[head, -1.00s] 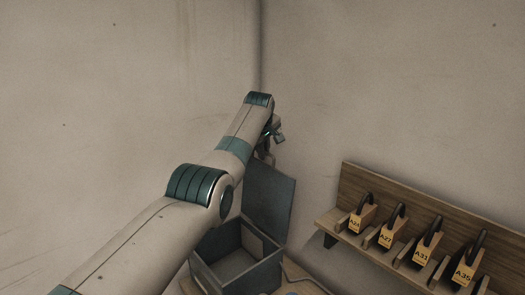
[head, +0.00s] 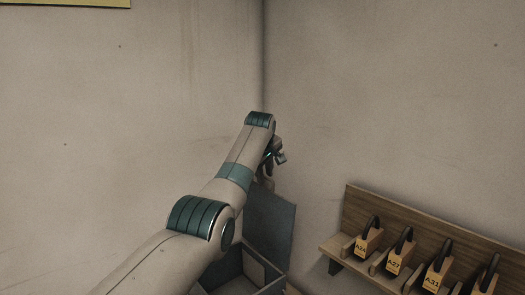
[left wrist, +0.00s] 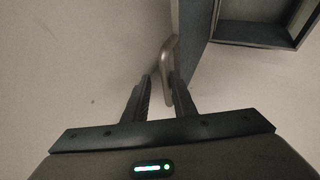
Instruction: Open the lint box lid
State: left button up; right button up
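The lint box (head: 272,287) is a dark grey-blue box at the bottom of the head view, partly hidden by my left arm and cut off by the frame edge. Its lid (head: 271,222) stands raised, roughly upright, and the box's inside shows. My left gripper (head: 274,156) is by the lid's upper edge. In the left wrist view, the gripper's fingers (left wrist: 160,80) are apart. A pale curved handle (left wrist: 168,55) on the lid (left wrist: 190,35) reaches between them, close to the right finger, with a gap to the left one. My right gripper is not in view.
A wooden wall shelf (head: 350,243) at the right holds several yellow-tagged tools with dark handles. Bare walls meet in a corner behind the box. A yellow panel edge (head: 65,3) shows at the top left.

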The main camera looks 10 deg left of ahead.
pick_arm(q)
jog(key=b+v, duration=0.8)
jog(key=v, duration=0.9)
jog(key=shift+w, duration=0.15)
jog(key=shift+d, duration=0.1)
